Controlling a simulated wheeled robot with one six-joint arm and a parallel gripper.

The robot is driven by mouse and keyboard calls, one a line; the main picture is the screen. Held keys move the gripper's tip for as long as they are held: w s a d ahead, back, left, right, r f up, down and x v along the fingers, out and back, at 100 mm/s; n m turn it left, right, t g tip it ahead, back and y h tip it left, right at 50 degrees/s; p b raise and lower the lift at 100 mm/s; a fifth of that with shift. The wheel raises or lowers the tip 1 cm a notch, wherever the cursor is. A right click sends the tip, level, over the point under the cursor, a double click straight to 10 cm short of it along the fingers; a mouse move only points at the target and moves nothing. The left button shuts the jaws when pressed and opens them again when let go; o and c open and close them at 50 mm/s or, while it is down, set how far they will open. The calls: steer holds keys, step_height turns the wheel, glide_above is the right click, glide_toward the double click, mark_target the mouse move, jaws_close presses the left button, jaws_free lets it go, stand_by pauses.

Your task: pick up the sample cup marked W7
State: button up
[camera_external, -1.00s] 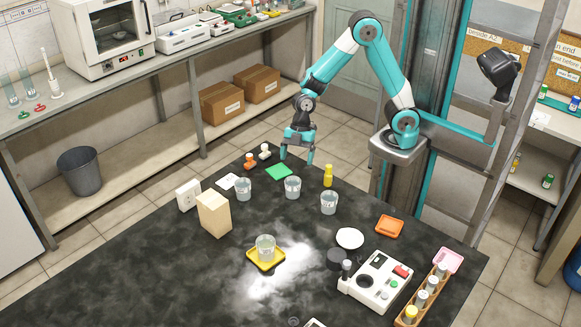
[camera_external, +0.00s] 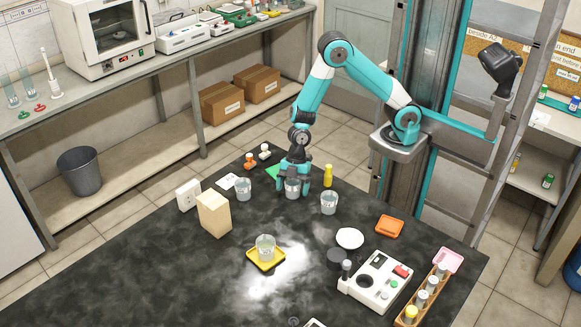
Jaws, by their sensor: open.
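Several clear cups stand on the dark table. One cup (camera_external: 292,189) stands between the open fingers of my gripper (camera_external: 303,192), which has come down around it from above. Whether the fingers touch the cup I cannot tell. Another cup (camera_external: 243,190) stands to the left and another cup (camera_external: 329,204) to the right. A further cup (camera_external: 265,247) stands on a yellow tray (camera_external: 254,263) nearer the front. The cups' labels are too small to read, so I cannot tell which is marked W7.
A wooden block (camera_external: 214,214) and a white box (camera_external: 188,195) stand at the left. A yellow bottle (camera_external: 328,175) stands right of my gripper. A white device (camera_external: 376,282) and a vial rack (camera_external: 422,297) occupy the right front.

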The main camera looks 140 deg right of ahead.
steer(key=shift+c, duration=0.5)
steer(key=c, duration=0.9)
steer(key=shift+c, duration=0.2)
